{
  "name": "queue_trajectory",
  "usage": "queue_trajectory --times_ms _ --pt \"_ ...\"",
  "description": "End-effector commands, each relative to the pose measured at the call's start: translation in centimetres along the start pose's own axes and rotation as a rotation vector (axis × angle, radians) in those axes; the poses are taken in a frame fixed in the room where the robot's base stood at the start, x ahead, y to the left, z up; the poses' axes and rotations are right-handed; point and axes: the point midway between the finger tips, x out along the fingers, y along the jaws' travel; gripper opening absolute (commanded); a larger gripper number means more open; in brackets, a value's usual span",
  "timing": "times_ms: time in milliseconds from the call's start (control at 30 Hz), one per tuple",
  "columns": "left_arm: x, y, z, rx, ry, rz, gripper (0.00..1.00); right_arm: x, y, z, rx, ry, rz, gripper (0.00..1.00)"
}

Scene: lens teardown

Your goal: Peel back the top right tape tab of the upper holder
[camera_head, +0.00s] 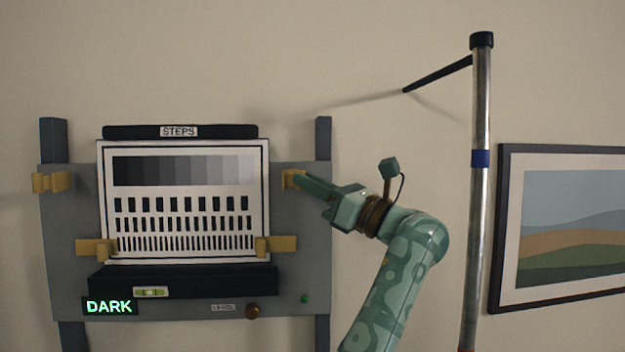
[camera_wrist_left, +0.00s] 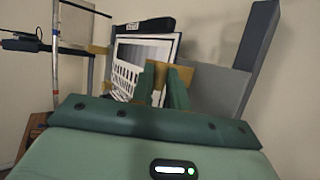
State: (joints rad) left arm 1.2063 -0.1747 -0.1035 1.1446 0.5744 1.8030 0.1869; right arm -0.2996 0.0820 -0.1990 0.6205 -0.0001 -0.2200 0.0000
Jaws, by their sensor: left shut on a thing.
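The upper holder is a grey panel (camera_head: 70,285) on the wall with a framed test chart (camera_head: 185,196) under a bar marked STEPS. The top right tape tab (camera_head: 289,180) is tan and sits at the chart's upper right edge. My left gripper (camera_head: 299,180) is shut on this tab, and the fingers hide part of it. In the left wrist view the tab (camera_wrist_left: 187,72) shows at the fingertips (camera_wrist_left: 162,84), with the chart (camera_wrist_left: 128,78) behind. The lower left tab (camera_head: 97,248) and lower right tab (camera_head: 276,245) overlap the chart's edges. My right gripper is not in view.
A dark ledge (camera_head: 215,280) with a small level crosses below the chart, near a lit DARK sign (camera_head: 109,306) and a brown knob (camera_head: 253,311). A metal pole (camera_head: 480,220) with a black side arm stands right of my arm. A framed landscape (camera_head: 570,225) hangs beyond it.

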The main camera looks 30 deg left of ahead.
Motion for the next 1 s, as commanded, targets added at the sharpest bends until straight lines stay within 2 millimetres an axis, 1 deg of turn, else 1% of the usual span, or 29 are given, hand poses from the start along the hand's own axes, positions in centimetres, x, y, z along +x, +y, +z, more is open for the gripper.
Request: queue_trajectory --times_ms 33,300,700,733,800,1000 --pt "0.13 0.0 0.29 0.007 -0.003 0.016 0.0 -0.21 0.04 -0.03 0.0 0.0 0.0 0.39" --pt "0.19 0.03 0.23 0.025 -0.004 0.067 0.0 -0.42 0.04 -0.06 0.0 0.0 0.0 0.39" --pt "0.21 0.04 0.2 0.027 -0.004 0.071 0.0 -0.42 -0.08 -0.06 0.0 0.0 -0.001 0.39" --pt "0.21 0.04 0.2 0.027 -0.004 0.071 0.22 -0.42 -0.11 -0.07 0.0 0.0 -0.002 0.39" --pt "0.2 0.04 0.17 0.027 -0.003 0.071 0.39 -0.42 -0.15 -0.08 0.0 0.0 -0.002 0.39" --pt "0.15 0.0 0.08 0.028 -0.002 0.07 0.39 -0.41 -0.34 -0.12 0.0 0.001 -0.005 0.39"
